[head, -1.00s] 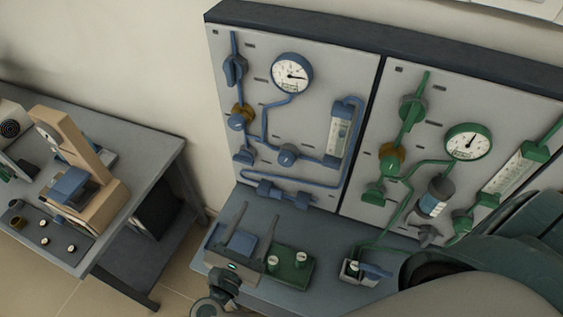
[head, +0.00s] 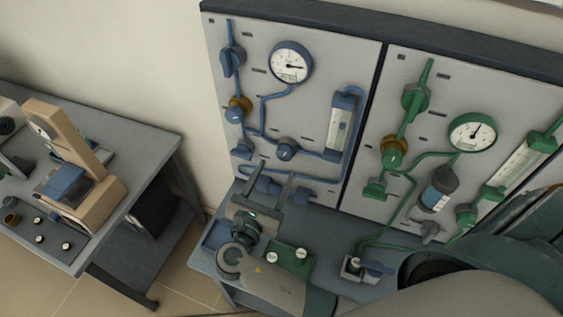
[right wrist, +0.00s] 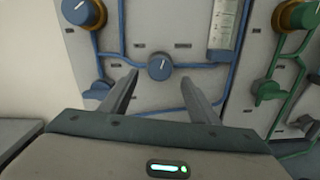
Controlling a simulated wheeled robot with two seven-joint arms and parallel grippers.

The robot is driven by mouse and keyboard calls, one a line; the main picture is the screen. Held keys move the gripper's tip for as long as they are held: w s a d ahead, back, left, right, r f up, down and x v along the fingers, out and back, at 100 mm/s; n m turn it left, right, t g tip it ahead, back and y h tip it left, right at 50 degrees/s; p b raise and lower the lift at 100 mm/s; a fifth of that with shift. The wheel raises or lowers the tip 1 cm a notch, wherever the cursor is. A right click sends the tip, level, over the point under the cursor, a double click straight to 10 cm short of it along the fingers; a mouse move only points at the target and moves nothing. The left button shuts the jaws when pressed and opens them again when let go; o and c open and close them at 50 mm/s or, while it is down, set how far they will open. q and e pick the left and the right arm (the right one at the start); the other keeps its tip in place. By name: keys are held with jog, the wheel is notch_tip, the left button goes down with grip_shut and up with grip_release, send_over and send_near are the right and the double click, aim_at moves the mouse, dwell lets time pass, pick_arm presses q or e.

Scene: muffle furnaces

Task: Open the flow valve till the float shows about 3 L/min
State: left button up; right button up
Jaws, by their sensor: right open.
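A round blue knob with a white pointer line (head: 287,149) sits on the blue-piped panel, left of the foot of a clear flow tube (head: 340,128). In the right wrist view the knob (right wrist: 160,66) lies ahead, between my fingertips in the picture, with the tube (right wrist: 223,28) up to its right. The float is too small to make out. My right gripper (head: 268,182) is open and empty, below the knob and apart from it. Its fingers (right wrist: 158,82) point at the panel. My left gripper is not in view.
A blue-piped gauge (head: 290,62) and a brass-collared blue knob (head: 236,112) are on the same panel. A green-piped panel (head: 450,90) stands to the right. A green tray (head: 290,262) lies on the bench below. A side table (head: 130,150) stands at left.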

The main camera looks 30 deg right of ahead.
aim_at(284, 156)
jog(key=b+x, duration=0.1)
jog(key=x, duration=0.5)
jog(key=shift+s+a, duration=0.1)
jog(key=c, duration=1)
